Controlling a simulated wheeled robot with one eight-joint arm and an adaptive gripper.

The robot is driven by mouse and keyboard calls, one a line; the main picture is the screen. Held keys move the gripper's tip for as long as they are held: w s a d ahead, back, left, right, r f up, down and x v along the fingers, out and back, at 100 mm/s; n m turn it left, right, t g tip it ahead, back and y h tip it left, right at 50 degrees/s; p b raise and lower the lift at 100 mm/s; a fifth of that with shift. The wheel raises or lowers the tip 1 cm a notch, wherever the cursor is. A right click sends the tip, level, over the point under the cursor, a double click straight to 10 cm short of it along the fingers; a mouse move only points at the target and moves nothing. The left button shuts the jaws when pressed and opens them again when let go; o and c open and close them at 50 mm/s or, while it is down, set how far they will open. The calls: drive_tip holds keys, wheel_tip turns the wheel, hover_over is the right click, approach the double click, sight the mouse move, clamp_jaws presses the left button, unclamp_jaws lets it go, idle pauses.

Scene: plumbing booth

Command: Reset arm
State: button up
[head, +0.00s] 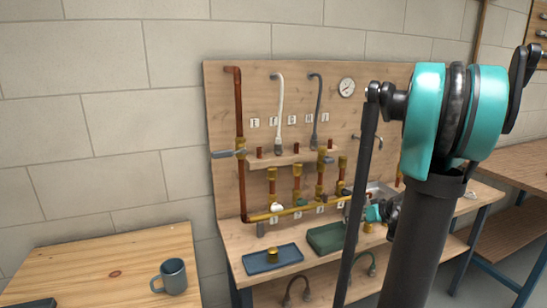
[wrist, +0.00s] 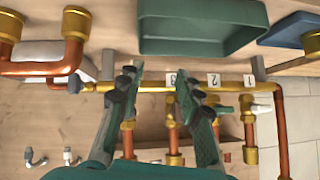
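My gripper (wrist: 157,78) is open in the wrist view, its two dark green fingers apart with nothing held between them. Behind the fingers runs a horizontal brass manifold pipe (wrist: 232,87) with number tags 3, 2 and 1, shown upside down. I cannot tell how far the fingertips are from the pipe. In the head view my arm covers the right side of the board, and my gripper's teal part (head: 375,213) shows near the manifold's right end (head: 325,204). The fingertips are hard to make out there.
The wooden board (head: 222,120) carries copper pipes, two hoses and a gauge (head: 346,87). A blue tray (head: 252,263) and a green tray (head: 314,245) lie on the bench below; the green one (wrist: 160,46) fills the wrist view's top. A mug (head: 174,278) stands on the left table.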

drive_tip(key=s+a+f+m+g+h, duration=0.1)
drive_tip(key=s+a+f, duration=0.1)
drive_tip(key=s, duration=0.5)
drive_tip(key=s+a+f+m+g+h, duration=0.1)
drive_tip(key=s+a+f+g+h, duration=0.1)
drive_tip(key=s+a, duration=0.3)
drive_tip(key=s+a+f+m+g+h, duration=0.1)
drive_tip(key=s+a+f, duration=0.3)
drive_tip(key=s, duration=0.6)
drive_tip(key=shift+g+h, duration=0.3)
drive_tip(key=shift+h, duration=0.1)
drive_tip(key=shift+a, duration=0.1)
